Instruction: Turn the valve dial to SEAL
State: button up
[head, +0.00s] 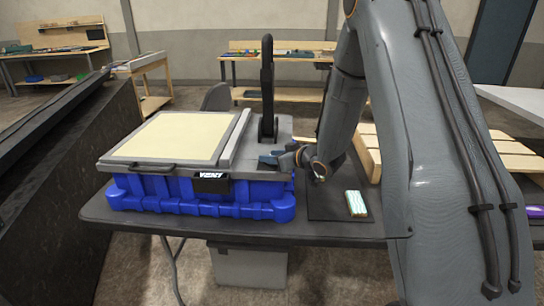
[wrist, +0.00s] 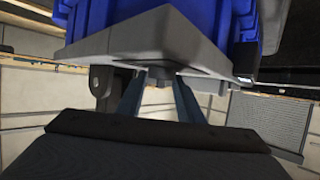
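The console (head: 185,185) has a blue base, a grey top and a cream panel, and stands on a dark table. A black plate on its front edge (head: 211,182) carries white lettering that seems to read VENT. In the wrist view my two fingers (wrist: 158,76) stand apart, on either side of a small dark knob (wrist: 156,82) under the grey edge. It looks like the valve dial. Whether the fingers touch it is unclear. The dial's markings are hidden in both views.
A tall black lever (head: 267,88) stands upright on the console's right part. A dark mat (head: 330,207) with a pale green-striped block (head: 356,204) lies to the right on the table (head: 330,231). A dark slanted structure (head: 50,170) stands at the left.

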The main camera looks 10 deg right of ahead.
jog(key=c, duration=0.7)
jog(key=shift+o, duration=0.2)
